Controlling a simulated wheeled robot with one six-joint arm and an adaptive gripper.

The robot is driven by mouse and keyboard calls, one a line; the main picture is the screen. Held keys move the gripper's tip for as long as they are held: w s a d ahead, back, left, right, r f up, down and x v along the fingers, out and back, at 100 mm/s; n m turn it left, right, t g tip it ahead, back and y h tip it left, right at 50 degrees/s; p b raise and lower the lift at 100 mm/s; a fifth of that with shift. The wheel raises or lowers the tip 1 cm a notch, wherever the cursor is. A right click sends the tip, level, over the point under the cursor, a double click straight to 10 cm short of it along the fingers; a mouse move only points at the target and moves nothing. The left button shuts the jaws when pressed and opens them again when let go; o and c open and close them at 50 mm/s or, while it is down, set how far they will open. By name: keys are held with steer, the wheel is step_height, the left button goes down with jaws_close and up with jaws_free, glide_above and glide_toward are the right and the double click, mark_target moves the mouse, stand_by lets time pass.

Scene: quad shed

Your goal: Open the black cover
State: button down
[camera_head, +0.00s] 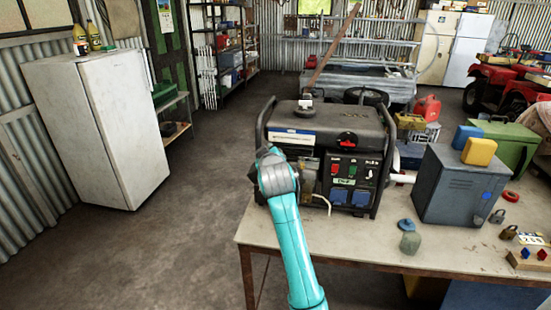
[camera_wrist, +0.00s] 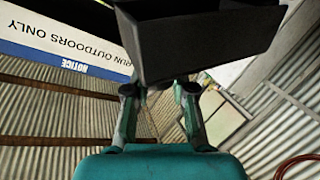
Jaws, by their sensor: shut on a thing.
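The black generator (camera_head: 335,125) stands on the workbench, with a front panel of sockets and switches on its right half. The black cover (camera_wrist: 205,45) is a dark, box-like piece at the top middle of the wrist view, right at my fingertips. My gripper (camera_wrist: 160,88) is shut on the black cover, with one finger on each side below it. The exact contact is partly hidden by the cover. In the head view my arm reaches the generator's front left, and the fingers and cover are hidden behind my wrist.
The workbench (camera_head: 350,248) carries a grey metal box (camera_head: 455,190) right of the generator, with a yellow can (camera_head: 479,152) on top. A blue round thing (camera_head: 406,225) and a green lump (camera_head: 410,243) lie near the front edge. A white fridge (camera_head: 105,125) stands left; floor between is clear.

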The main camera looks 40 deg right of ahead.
steer(key=w+a+f+n+g+h, duration=0.2)
steer(key=w+a+n+g, duration=0.3)
steer(key=w+a+n, duration=0.2)
steer(key=shift+w+a+n+h, duration=0.2)
steer(key=shift+w+n+h, duration=0.1)
steer(key=shift+w+n, duration=0.8)
steer(key=shift+w+f, duration=0.15)
steer(key=c, duration=1)
jaws_free()
steer(key=shift+a, duration=0.1)
steer(key=v, duration=1.1)
steer(key=shift+a, duration=0.35)
